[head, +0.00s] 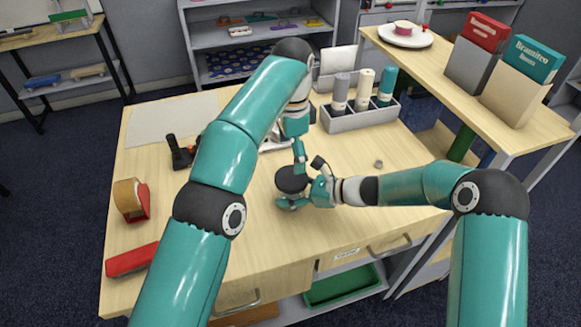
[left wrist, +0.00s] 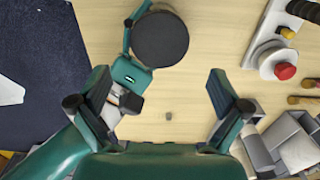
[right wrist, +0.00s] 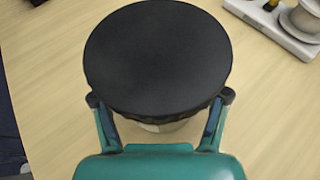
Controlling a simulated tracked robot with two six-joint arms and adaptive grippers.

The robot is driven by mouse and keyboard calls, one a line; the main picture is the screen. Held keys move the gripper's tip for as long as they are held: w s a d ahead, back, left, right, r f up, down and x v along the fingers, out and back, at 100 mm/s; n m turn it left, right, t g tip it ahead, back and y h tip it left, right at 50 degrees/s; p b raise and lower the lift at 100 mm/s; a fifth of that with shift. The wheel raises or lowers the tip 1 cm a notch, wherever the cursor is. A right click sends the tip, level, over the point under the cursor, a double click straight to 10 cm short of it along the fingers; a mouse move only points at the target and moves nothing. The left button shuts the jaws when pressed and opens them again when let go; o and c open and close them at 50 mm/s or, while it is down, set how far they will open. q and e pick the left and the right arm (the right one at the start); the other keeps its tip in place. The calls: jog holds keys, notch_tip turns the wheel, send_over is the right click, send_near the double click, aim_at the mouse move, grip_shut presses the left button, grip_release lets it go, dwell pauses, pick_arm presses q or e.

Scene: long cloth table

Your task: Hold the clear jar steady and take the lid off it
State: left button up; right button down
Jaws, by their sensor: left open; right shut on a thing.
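The jar's round black lid (head: 292,178) sits on the jar near the table's middle front. It also shows in the left wrist view (left wrist: 160,40) and fills much of the right wrist view (right wrist: 158,58). A little of the clear jar (right wrist: 160,127) shows below the lid; the rest is hidden. My right gripper (right wrist: 160,99) is shut on the jar, with its fingers on both sides just below the lid. My left gripper (head: 309,157) is open and empty, above the table just behind the jar. In its own view (left wrist: 160,90), the lid lies beyond its fingertips, apart from them.
A grey rack (head: 360,117) with several bottles stands at the back right. A device with a red button (left wrist: 285,71) is near the left gripper. A tape dispenser (head: 131,200) and a red stapler-like object (head: 131,259) lie at left. The front right tabletop is mostly clear.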

aim_at(291, 177)
pick_arm(q)
jog(key=shift+f, duration=3.7)
jog(key=c, duration=1.1)
jog(key=n, duration=0.3)
jog(key=o, duration=1.1)
